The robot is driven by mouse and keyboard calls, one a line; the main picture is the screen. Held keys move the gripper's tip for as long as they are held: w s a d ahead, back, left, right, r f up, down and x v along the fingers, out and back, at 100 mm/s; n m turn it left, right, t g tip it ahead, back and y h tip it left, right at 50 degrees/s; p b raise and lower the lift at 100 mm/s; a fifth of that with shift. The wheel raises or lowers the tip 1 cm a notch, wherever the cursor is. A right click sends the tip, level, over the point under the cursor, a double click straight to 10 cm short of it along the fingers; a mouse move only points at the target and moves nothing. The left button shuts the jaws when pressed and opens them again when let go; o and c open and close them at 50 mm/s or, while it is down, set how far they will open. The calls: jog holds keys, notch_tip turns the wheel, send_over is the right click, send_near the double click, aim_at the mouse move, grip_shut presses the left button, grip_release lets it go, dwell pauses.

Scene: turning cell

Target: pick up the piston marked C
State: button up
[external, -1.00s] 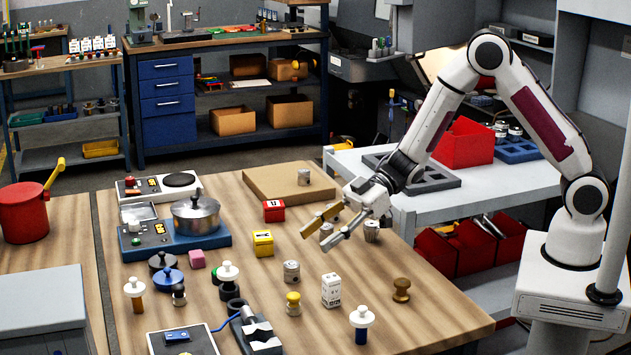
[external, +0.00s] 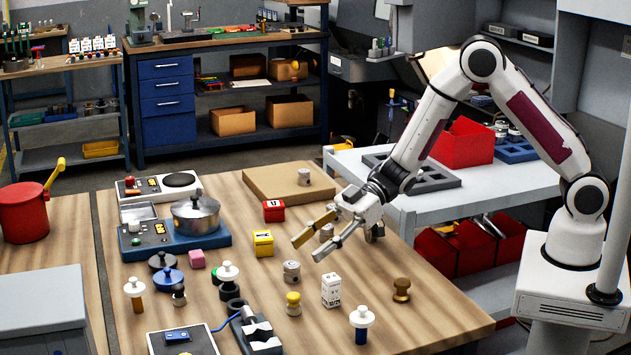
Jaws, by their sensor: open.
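Several small grey metal pistons are on the wooden table. One piston (external: 291,271) stands just in front of my gripper's tips. Another piston (external: 326,231) is behind the fingers and partly hidden by them. A third piston (external: 304,177) stands on the cardboard sheet at the back. One more, mostly covered by my gripper, is at the wrist's right. The letters on them are too small to read, so I cannot tell which is C. My gripper (external: 306,249) is open and empty, its fingers pointing left and down above the table.
A yellow block (external: 263,244) and red block (external: 273,211) stand left of my gripper. A white box (external: 331,290), brass knob (external: 401,289) and yellow-topped piece (external: 293,303) stand in front. A pot (external: 196,216) is farther left. The front right of the table is clear.

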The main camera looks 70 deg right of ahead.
aim_at(296, 262)
jog(key=shift+a, duration=0.1)
jog(key=shift+s+f+x, duration=0.15)
jog(key=shift+f+x, duration=0.05)
jog(key=shift+x, duration=0.7)
jog(key=shift+s+f+x, duration=0.1)
jog(key=shift+f+x, duration=0.05)
jog(key=shift+x, duration=0.8)
jog(key=shift+w+a+f, duration=0.25)
jog(key=shift+w+a, duration=0.1)
jog(key=shift+a, duration=0.15)
jog(key=c, duration=1.2)
